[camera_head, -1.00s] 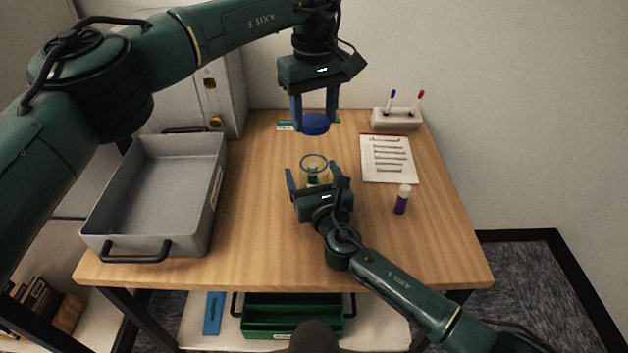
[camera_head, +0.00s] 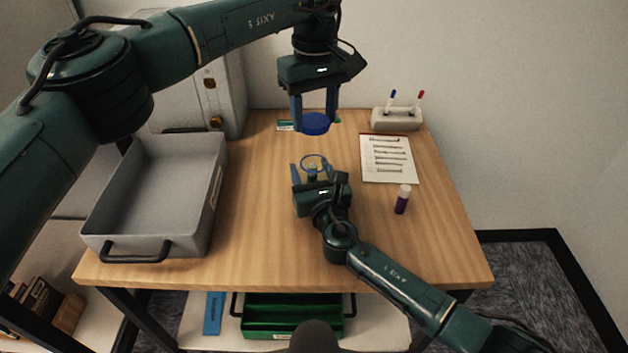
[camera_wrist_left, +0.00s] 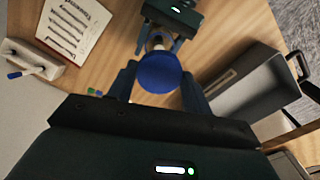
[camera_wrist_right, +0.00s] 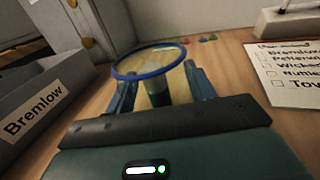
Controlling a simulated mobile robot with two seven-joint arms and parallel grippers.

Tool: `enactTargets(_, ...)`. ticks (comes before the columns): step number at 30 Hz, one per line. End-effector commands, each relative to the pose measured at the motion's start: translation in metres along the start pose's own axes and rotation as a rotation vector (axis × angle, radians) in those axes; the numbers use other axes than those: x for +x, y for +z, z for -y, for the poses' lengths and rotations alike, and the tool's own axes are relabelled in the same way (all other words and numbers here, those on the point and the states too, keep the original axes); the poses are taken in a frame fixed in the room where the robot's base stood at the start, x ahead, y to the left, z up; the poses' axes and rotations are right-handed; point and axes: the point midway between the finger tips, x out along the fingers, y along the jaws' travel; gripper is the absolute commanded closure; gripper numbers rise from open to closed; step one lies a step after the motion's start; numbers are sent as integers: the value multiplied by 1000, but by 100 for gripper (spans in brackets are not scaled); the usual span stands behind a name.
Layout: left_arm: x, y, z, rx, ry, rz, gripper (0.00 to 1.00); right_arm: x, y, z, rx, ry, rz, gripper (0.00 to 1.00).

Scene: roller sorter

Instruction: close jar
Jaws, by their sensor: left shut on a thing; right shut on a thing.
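The blue lid (camera_head: 316,124) is in my left gripper (camera_head: 315,112), held level above the table; it also shows in the left wrist view (camera_wrist_left: 160,72). The open jar, clear with a blue rim (camera_head: 315,162), stands upright lower and nearer, between the fingers of my right gripper (camera_head: 312,175). In the right wrist view the jar (camera_wrist_right: 158,80) sits between the fingers (camera_wrist_right: 160,92), with something dark inside it. The lid is apart from the jar. My right gripper hides the jar's lower part in the head view.
A grey tray (camera_head: 212,215) stands at the left. A checklist (camera_head: 388,160), a purple glue stick (camera_head: 402,200) and a marker holder (camera_head: 397,118) are at the right. Small coloured pieces (camera_wrist_right: 200,38) lie behind the jar. The table's front is clear.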

Motion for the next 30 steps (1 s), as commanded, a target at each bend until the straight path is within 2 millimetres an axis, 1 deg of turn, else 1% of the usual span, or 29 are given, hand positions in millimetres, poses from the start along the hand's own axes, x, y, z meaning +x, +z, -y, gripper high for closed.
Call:
enactTargets(1, 0, 0, 0, 0, 0, 0, 71, 0, 0, 0, 0, 0, 0, 66)
enactTargets(9, 0, 0, 0, 0, 0, 0, 71, 0, 0, 0, 0, 0, -1, 87)
enactTargets(11, 1, 0, 0, 0, 0, 0, 71, 0, 0, 0, 0, 0, -1, 87)
enactTargets(14, 8, 0, 0, 0, -1, 1, 71, 0, 0, 0, 0, 0, -1, 87)
enactTargets(22, 46, 0, 0, -1, -1, -1, 71, 0, 0, 0, 0, 0, -1, 87)
enactTargets(24, 50, 0, 0, -1, 0, -2, 71, 0, 0, 0, 0, 0, -1, 87)
enactTargets(30, 50, 0, 0, -1, 1, -3, 71, 0, 0, 0, 0, 0, -1, 87)
